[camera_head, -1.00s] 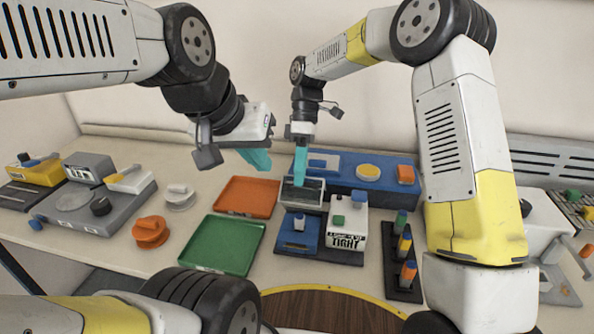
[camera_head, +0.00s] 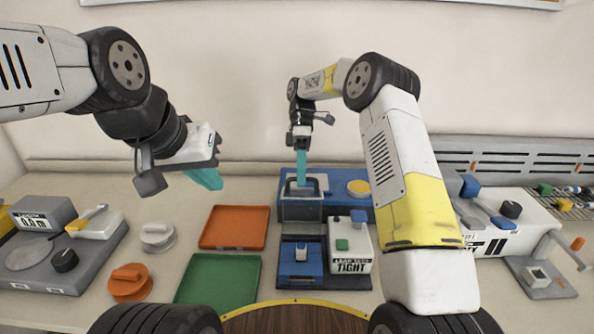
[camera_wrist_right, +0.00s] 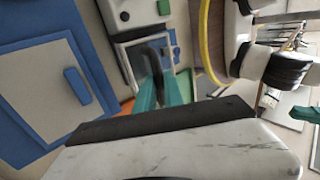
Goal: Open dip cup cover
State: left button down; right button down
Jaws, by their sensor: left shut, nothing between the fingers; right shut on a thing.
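A grey, box-like cup (camera_head: 302,212) with a dark handle stands at the front of the blue unit, in the middle of the bench. My right gripper (camera_head: 301,182) points down at its top, its teal fingers shut on the dark handle (camera_wrist_right: 156,62). The right wrist view shows these fingers (camera_wrist_right: 160,93) close around the curved handle above a pale, framed square. I cannot tell whether the cover is lifted. My left gripper (camera_head: 207,180) is shut and empty, in the air above the bench left of the cup.
The blue unit (camera_head: 330,203) carries a yellow round part (camera_head: 358,187). An orange tray (camera_head: 235,226) and a green tray (camera_head: 218,280) lie left of the cup. A white "TIGHT" box (camera_head: 349,248) stands at its front right. My right forearm hides the bench beyond.

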jog(key=shift+w+f+g, duration=0.2)
jog(key=shift+w+g, duration=0.1)
jog(key=shift+w, duration=0.1)
jog(key=shift+w+d, duration=0.1)
jog(key=c, duration=1.5)
grip_release()
jog(key=shift+w, duration=0.1)
jog(key=shift+o, duration=0.2)
jog(key=r, duration=0.3)
jog(key=shift+s+r, duration=0.25)
jog(key=shift+r, duration=0.1)
jog(key=s+r, duration=0.1)
jog(key=s, duration=1.4)
jog(key=shift+s+a, duration=0.3)
jog(key=shift+r, duration=0.1)
jog(key=shift+c, duration=0.2)
